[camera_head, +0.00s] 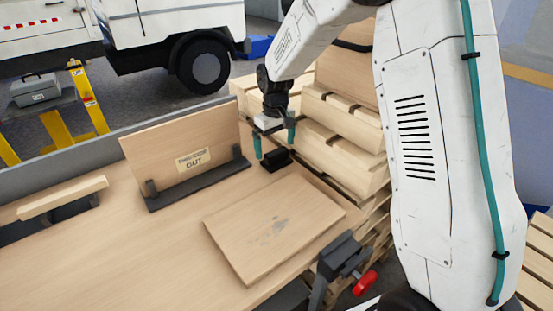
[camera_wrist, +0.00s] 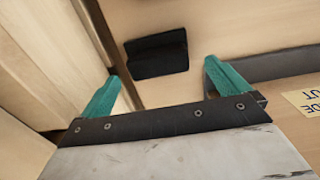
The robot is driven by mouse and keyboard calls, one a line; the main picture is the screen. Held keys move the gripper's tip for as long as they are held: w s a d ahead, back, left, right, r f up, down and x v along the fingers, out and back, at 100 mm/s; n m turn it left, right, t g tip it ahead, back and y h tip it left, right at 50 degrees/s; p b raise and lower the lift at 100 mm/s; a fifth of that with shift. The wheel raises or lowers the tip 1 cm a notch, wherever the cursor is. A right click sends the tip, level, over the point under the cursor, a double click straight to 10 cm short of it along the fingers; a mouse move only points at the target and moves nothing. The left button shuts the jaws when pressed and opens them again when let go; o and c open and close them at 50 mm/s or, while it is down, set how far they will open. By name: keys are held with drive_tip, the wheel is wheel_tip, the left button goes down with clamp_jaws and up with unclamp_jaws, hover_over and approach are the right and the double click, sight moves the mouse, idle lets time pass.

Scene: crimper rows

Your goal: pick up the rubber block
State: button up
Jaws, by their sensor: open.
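The rubber block (camera_head: 277,160) is a small black block on the wooden bench top, near the bench's right edge and just right of the upright board's stand. My gripper (camera_head: 274,146) has teal fingers and is open and empty. It hangs above the block, with its fingers pointing down. In the wrist view my gripper (camera_wrist: 160,82) shows both teal fingers spread wide, with nothing between them.
An upright board with a label (camera_head: 180,155) stands in a dark holder (camera_head: 197,179) left of the block. A flat wooden board (camera_head: 272,228) lies in front. A clamp with a red handle (camera_head: 343,262) sits at the bench edge. Stacked pallets (camera_head: 338,145) rise close behind and right.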

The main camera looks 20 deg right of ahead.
sight(276, 151)
wheel_tip(276, 151, down, 4)
drive_tip(key=shift+s+d+f, duration=0.15)
drive_tip(key=c, duration=1.1)
drive_tip(key=shift+r, duration=0.2)
wheel_tip(276, 151, up, 4)
drive_tip(key=shift+f, duration=0.2)
drive_tip(key=s, duration=1)
drive_tip(key=s+r, duration=0.1)
drive_tip(key=s, duration=0.5)
drive_tip(key=o, duration=0.4)
drive_tip(key=shift+c, duration=0.6)
